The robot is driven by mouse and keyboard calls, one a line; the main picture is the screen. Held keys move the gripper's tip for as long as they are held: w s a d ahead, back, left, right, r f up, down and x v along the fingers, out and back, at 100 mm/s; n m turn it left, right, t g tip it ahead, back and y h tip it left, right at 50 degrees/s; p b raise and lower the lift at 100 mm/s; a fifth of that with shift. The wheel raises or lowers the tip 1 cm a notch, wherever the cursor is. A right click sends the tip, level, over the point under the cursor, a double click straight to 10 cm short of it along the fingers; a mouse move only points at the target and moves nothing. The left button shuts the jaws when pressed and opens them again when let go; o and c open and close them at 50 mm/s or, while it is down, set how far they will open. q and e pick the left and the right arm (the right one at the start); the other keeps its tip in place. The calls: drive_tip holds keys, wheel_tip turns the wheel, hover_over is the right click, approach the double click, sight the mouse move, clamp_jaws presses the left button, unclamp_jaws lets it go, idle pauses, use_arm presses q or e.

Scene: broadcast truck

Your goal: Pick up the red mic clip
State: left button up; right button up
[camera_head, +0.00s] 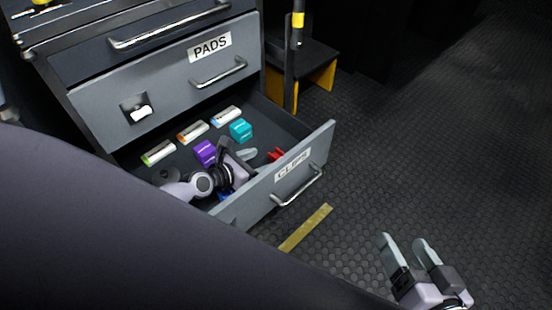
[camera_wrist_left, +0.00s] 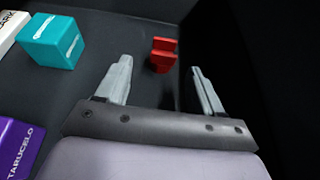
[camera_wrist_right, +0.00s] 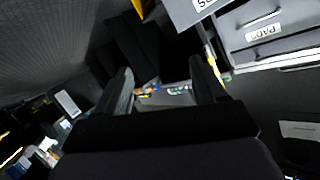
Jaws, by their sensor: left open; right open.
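The red mic clip (camera_head: 275,154) lies inside the open CLIPS drawer, near its front wall. It also shows in the left wrist view (camera_wrist_left: 163,54), ahead of and between the two fingertips, apart from them. My left gripper (camera_wrist_left: 160,78) is open and empty. In the head view the left gripper (camera_head: 248,155) is down in the drawer, to the left of the red clip, and partly hidden by its own wrist. My right gripper (camera_head: 405,243) is open and empty above the floor, right of the drawer.
The open drawer (camera_head: 312,150) also holds a teal box (camera_head: 240,130), a purple box (camera_head: 205,152) and several small labelled packs along its back. The closed PADS drawer (camera_head: 165,88) is above. A yellow-edged step (camera_head: 318,75) stands behind. The floor at right is clear.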

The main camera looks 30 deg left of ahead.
sight(272, 157)
use_arm(q)
drive_tip(key=shift+d+b+x, duration=0.1)
drive_tip(key=shift+b+x, duration=0.35)
drive_tip(key=shift+x, duration=0.9)
drive_tip(key=shift+d+b+x, duration=0.15)
drive_tip(key=shift+b+x, duration=0.3)
drive_tip(key=shift+x, duration=0.85)
drive_tip(key=shift+r, duration=0.2)
drive_tip(key=c, duration=1.1)
